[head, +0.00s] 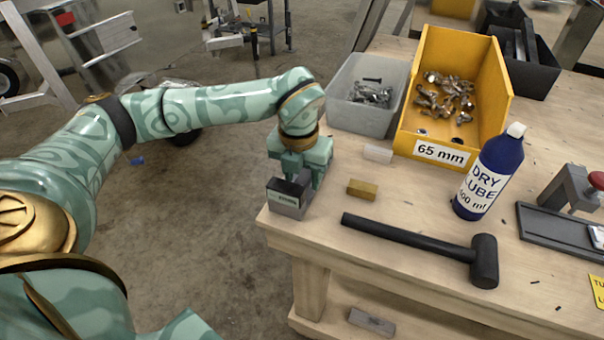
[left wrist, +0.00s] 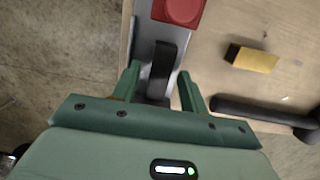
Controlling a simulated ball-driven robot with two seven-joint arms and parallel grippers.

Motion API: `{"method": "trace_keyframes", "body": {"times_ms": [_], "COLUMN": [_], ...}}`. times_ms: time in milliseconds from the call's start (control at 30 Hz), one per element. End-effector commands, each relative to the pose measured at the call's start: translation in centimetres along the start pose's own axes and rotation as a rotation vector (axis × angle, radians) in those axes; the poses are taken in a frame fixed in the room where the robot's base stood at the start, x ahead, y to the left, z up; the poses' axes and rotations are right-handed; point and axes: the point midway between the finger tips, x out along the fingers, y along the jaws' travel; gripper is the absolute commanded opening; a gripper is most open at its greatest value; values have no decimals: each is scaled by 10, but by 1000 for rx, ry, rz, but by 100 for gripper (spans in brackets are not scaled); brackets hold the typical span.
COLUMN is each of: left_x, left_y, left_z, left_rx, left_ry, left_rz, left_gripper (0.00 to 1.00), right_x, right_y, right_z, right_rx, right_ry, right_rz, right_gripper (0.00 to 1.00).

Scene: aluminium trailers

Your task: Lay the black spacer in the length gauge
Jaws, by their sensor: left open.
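The grey length gauge (head: 287,206) stands at the table's near left corner, with a small label on its front. In the left wrist view it is a grey channel (left wrist: 143,48) with a red part at its far end. The black spacer (left wrist: 163,68) appears to lie in this channel, lengthwise; its black top also shows in the head view (head: 288,187). My left gripper (head: 302,186) points down over the gauge. In the left wrist view its open fingers (left wrist: 158,83) stand on either side of the spacer's near end, with gaps. My right gripper is out of view.
A brass block (head: 362,189), a white block (head: 378,153) and a black mallet (head: 425,240) lie to the right. Behind stand a grey bin (head: 362,117) and a yellow bin (head: 408,132). A blue bottle (head: 488,175) stands further right. The table edge is close to the gauge.

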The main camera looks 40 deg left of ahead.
Motion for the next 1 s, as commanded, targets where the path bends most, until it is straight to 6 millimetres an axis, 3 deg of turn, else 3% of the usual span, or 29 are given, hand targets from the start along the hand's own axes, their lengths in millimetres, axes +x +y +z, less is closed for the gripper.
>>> {"method": "trace_keyframes", "body": {"times_ms": [500,700,1000], "left_x": [-106,-121,-121], "left_y": [0,0,0], "left_z": [1,0,0], "left_rx": [0,0,0], "left_ry": [-6,-1,0], "left_rz": [-2,0,0], "left_gripper": [44,44,44], "right_x": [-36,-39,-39], "right_y": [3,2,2], "right_z": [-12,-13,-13], "right_rx": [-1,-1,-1], "right_ry": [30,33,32], "right_rz": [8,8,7], "right_gripper": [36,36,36]}}
